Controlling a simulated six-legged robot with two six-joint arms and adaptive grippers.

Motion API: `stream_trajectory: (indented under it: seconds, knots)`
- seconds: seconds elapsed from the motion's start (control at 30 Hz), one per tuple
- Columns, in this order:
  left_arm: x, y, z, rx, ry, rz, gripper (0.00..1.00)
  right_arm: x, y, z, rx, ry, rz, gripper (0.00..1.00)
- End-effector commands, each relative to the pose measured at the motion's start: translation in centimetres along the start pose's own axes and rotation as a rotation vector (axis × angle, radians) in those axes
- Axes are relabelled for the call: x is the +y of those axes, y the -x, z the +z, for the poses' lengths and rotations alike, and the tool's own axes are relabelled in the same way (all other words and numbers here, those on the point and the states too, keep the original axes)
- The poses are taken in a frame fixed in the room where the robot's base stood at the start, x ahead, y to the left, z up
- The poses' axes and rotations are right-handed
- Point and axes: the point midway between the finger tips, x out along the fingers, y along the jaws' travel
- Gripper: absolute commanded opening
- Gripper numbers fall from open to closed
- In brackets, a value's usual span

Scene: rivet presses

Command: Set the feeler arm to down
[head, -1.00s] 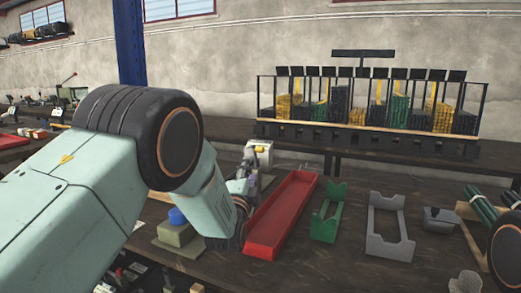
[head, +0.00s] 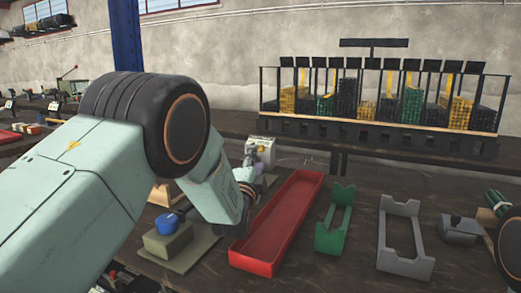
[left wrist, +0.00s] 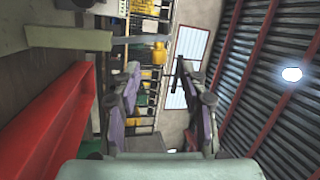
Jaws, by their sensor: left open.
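My left gripper (head: 250,180) is open, just left of the red tray's far part in the head view. Its two purple-padded fingers (left wrist: 160,110) stand apart in the left wrist view, with nothing between them. A small cream device (head: 261,149) stands on the bench just beyond the gripper; the gripper partly covers it. I cannot make out a feeler arm for certain; if it is on this device, its position is too small or hidden to tell. My right gripper is not in view.
A long red tray (head: 257,256) lies right of the gripper and shows in the left wrist view (left wrist: 48,125). Green (head: 334,220) and grey (head: 388,252) cradles stand further right. A blue-topped box (head: 167,241) stands left. A rack (head: 375,130) is behind.

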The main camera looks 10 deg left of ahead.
Motion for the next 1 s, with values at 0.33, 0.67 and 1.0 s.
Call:
stream_trajectory:
  seconds: [0.33,0.67,1.0]
  knots:
    - [0.1,-4.2,0.1,0.0,0.0,-0.001,0.43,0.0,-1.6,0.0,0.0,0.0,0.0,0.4]
    - [0.1,-6.7,0.2,0.0,0.0,0.0,0.43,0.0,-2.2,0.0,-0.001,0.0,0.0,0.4]
    - [0.0,-7.0,0.1,0.0,0.0,0.0,0.43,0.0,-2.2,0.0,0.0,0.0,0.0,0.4]
